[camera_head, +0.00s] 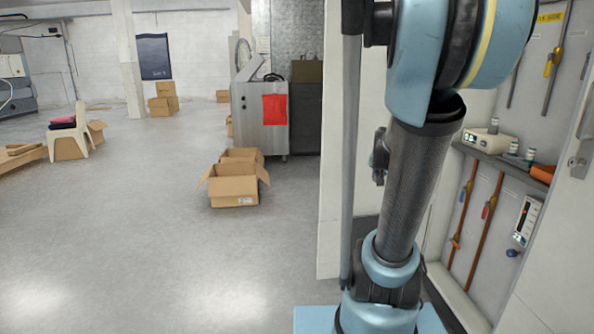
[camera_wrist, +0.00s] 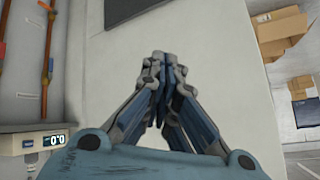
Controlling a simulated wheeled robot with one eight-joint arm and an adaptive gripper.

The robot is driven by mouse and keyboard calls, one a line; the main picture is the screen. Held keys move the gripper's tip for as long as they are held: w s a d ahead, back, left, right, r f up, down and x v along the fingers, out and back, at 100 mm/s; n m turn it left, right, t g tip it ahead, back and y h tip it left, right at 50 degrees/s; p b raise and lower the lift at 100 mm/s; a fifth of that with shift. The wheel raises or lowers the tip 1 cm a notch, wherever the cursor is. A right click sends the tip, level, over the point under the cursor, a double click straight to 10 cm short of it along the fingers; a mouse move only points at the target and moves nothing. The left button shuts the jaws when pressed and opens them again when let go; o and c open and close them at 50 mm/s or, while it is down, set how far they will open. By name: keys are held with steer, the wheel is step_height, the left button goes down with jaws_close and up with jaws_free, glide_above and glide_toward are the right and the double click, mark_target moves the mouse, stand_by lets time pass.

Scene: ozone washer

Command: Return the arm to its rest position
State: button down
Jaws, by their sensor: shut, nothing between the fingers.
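My gripper (camera_wrist: 162,62) is in the middle of the wrist view, with its fingertips together and nothing between them. A pale, flat panel or wall face lies beyond the fingertips; I cannot tell how far off it is. In the head view my arm (camera_head: 412,180) fills the right of centre, with a dark link between blue joints. The gripper's fingers cannot be made out clearly in the head view.
A shelf with a white meter (camera_head: 489,141) and small bottles is right of my arm, with orange rods (camera_head: 483,228) below. A metal cabinet (camera_head: 252,112) with a red cloth and an open box (camera_head: 234,187) stand left. The left floor is mostly clear.

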steer(key=s+a+f+n+g, duration=0.2)
steer(key=s+a+f, duration=0.1)
steer(key=s, duration=0.5)
steer(key=s+a+f+n+g+y, duration=0.1)
steer(key=s+a+f, duration=0.3)
steer(key=s, duration=0.5)
steer(key=s+a+f+n+g, duration=0.3)
steer(key=s, duration=0.6)
steer(key=shift+a+f+n+g+y, duration=0.15)
steer(key=shift+f+n+g+y, duration=0.05)
steer(key=shift+n+g+y, duration=0.2)
steer(key=shift+s, duration=0.1)
